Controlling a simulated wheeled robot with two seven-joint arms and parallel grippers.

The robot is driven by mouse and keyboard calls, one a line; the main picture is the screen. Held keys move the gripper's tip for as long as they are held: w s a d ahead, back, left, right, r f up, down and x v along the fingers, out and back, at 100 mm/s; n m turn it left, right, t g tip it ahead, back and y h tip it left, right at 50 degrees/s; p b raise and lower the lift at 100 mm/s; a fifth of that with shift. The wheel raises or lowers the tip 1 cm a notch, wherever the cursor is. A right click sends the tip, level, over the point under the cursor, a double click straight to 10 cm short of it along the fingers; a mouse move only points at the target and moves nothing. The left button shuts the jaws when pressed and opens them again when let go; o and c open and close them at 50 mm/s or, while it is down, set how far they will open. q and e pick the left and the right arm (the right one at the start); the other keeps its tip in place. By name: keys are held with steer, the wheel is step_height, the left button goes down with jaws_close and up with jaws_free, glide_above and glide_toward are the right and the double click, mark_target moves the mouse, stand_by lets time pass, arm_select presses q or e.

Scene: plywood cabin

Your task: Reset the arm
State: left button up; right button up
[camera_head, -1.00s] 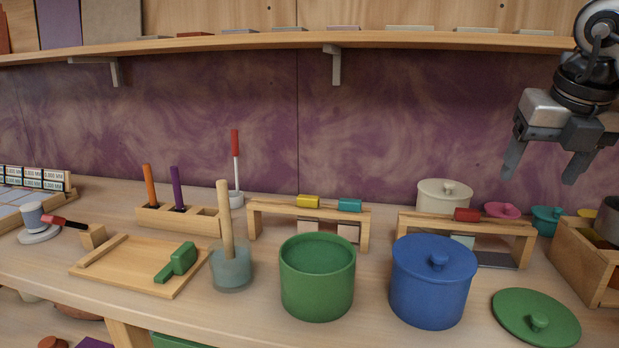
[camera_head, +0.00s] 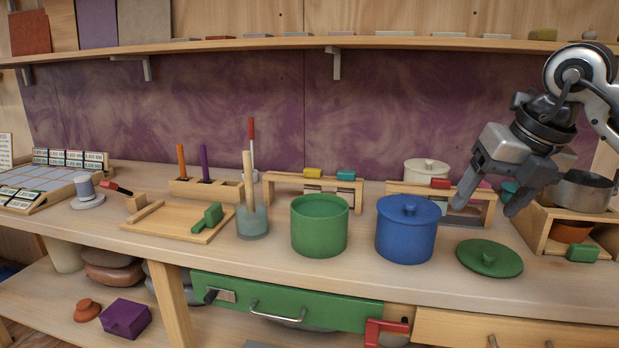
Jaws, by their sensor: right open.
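My right arm comes in from the right edge. Its gripper (camera_head: 488,207) is open and empty, fingers pointing down. It hangs above the right part of the bench, in front of a small wooden rack (camera_head: 405,188) and up and behind the green lid (camera_head: 489,258). The fingers hide part of the rack and the things behind it. The blue lidded pot (camera_head: 406,238) stands just left of the gripper. My left gripper does not show.
An open green pot (camera_head: 319,235) and a glass jar with a stick (camera_head: 252,222) stand left of the blue pot. A wooden box with a metal pan (camera_head: 583,191) is at the right. A shelf (camera_head: 260,43) runs above. Green (camera_head: 285,303) and wooden drawers lie below.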

steer(key=s+a+f+m+g+y+p, duration=0.1)
steer(key=s+a+f+y, duration=0.15)
steer(key=a+y, duration=0.45)
steer(key=s+a+f+g+y, duration=0.1)
steer(key=s+a+y, duration=0.4)
steer(key=a, duration=0.5)
steer(key=s+a+f+m+g+y+p, duration=0.1)
steer(key=s+a+f+y, duration=0.1)
steer(key=a+y, duration=0.55)
steer(key=w+d+f+m+t+h+p, duration=0.1)
steer(key=d+f+m+t+h, duration=0.4)
steer(key=m+t, duration=0.55)
steer(key=w+d+f+m+t+h, duration=0.1)
steer(key=d+f+m+t+h, duration=0.2)
steer(key=f+m+t+h, duration=0.7)
steer(key=s+d+f+m+g+h+p, duration=0.1)
steer(key=s+d+f+m+g, duration=0.3)
steer(key=s+f+m+g, duration=0.6)
steer(key=s+f+m+h, duration=0.1)
steer(key=s+f, duration=0.2)
steer(key=f, duration=0.1)
steer(key=shift+s+d+g+h, duration=0.15)
steer(key=shift+s+g+h, duration=0.1)
steer(key=shift+g+h, duration=0.1)
